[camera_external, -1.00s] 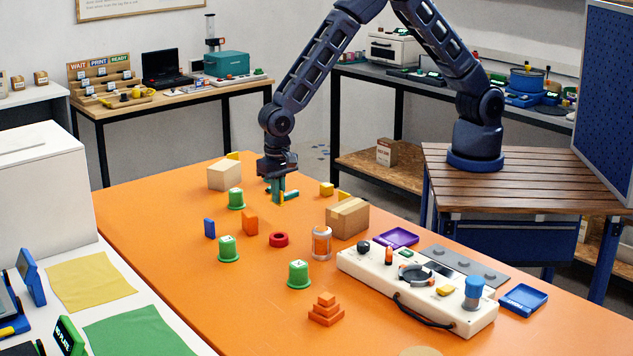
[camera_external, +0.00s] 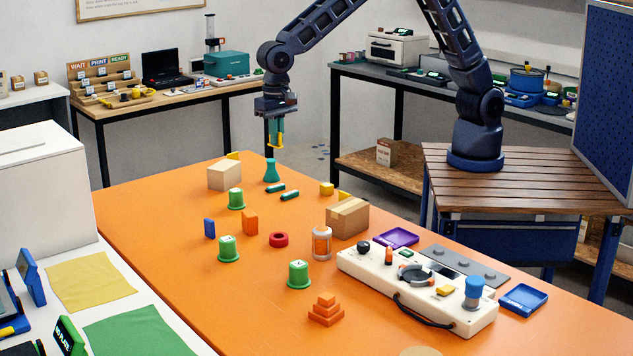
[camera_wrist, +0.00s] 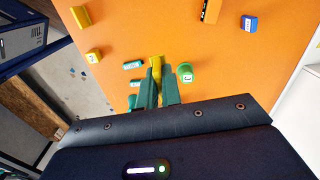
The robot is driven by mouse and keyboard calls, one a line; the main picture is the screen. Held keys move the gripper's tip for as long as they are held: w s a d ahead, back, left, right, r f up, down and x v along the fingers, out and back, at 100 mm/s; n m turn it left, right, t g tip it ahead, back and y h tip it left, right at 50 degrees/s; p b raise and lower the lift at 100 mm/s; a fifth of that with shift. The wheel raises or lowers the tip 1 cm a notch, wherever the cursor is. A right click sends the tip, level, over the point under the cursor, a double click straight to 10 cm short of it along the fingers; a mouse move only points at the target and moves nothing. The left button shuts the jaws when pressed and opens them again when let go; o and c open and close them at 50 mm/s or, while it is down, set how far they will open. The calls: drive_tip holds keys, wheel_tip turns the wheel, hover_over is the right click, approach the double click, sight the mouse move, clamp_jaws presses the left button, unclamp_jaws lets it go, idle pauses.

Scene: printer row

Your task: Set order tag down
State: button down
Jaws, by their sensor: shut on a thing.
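My gripper (camera_external: 274,143) is in the air above the far end of the orange table (camera_external: 165,225). Its teal fingers are shut on a small yellow piece (camera_external: 281,141), which I take to be the order tag; no label on it can be read. In the wrist view the yellow piece (camera_wrist: 156,63) shows between the fingertips of my gripper (camera_wrist: 159,82), clear of the table. The fingers hide part of it.
Below my gripper are a teal flask-shaped piece (camera_external: 271,172) and teal cylinders (camera_external: 290,196). A tan box (camera_external: 224,175), a green cup (camera_external: 236,199) and yellow blocks (camera_external: 326,189) are nearby. The table's left strip is clear.

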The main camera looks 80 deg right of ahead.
drive_tip(key=a+n, duration=0.5)
drive_tip(key=a, duration=1.2)
drive_tip(key=n, duration=1.2)
hover_over(362, 338)
wheel_tip(362, 338, down, 20)
drive_tip(key=shift+r, duration=0.1)
drive_tip(key=c, duration=1.7)
unclamp_jaws()
drive_tip(key=shift+o, duration=0.6)
